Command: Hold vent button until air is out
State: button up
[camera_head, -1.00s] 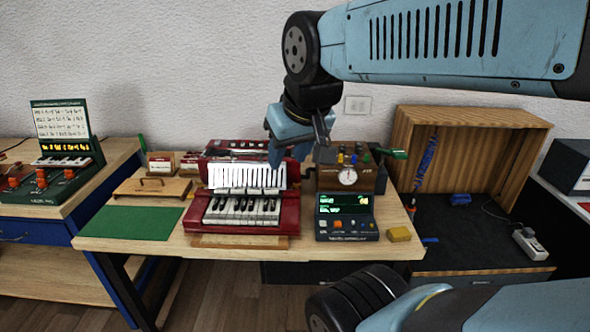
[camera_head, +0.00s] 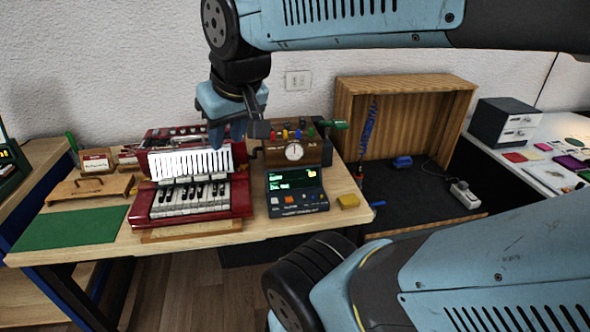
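A red keyboard instrument (camera_head: 240,196) with white and black keys stands on the wooden table, with a white slatted panel (camera_head: 190,163) above the keys. A dark control unit (camera_head: 297,205) with a green-lit screen and several small buttons stands to its right. Behind that unit is a wooden block with a round white gauge (camera_head: 294,152) and coloured knobs on top. I cannot tell which part is the vent button. My gripper (camera_head: 238,132) hangs in front of the back of the red instrument, left of the gauge. Its fingers are too small and dark to tell their opening.
A green mat (camera_head: 75,227) and a wooden board with a handle (camera_head: 88,188) lie at the table's left. A yellow block (camera_head: 348,201) sits near its right edge. An open wooden crate (camera_head: 410,85) and a power strip (camera_head: 465,195) are at the right.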

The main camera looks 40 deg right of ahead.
grip_shut()
dwell(1.4)
